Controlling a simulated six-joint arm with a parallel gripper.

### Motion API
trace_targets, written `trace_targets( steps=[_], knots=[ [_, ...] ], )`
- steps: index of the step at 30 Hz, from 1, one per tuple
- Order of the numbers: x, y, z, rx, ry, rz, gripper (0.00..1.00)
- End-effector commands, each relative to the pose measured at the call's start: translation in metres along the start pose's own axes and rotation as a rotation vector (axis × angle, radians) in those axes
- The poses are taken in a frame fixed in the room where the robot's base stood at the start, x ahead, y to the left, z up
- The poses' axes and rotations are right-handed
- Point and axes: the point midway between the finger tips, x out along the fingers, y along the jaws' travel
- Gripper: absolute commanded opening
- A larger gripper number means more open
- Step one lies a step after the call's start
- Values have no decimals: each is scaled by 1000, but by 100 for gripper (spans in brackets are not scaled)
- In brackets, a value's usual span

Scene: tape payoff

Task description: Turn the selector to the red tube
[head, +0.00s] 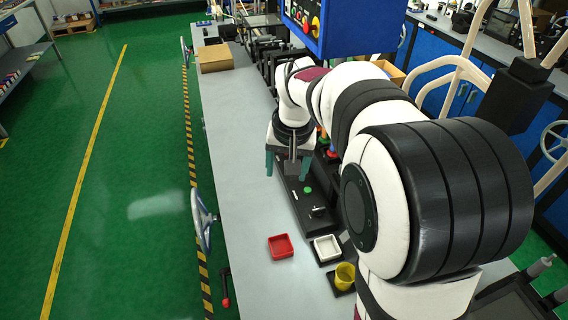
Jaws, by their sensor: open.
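My gripper (287,176) points down with its two teal fingers apart, open and with nothing seen between them. It is over the far part of a long black panel (299,203) on the bench. A small dark knob with a light mark (318,211), which looks like the selector, sits on the near part of this panel, nearer the camera than my gripper and apart from it. Its exact pointing is too small to tell. Small red, green and blue parts (331,153), perhaps the tubes, show just right of my gripper. My arm partly hides them.
A green button (308,189) is on the panel between gripper and knob. Nearer stand a red tray (281,246), a white tray (327,248) and a yellow cup (345,276). A cardboard box (215,58) is at the back left. The bench's left side (237,170) is clear.

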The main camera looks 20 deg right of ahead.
Motion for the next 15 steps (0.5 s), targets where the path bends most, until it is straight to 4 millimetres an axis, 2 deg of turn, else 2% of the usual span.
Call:
trace_targets(
  steps=[5,7,8,11,15],
  knots=[
    [0,0,0,0,0,0,67],
    [2,0,-4,42,-1,-3,55],
    [4,1,-10,106,-2,-7,52],
    [20,8,-49,556,-13,-38,52],
    [54,32,-114,1423,-69,-96,52]
  ],
)
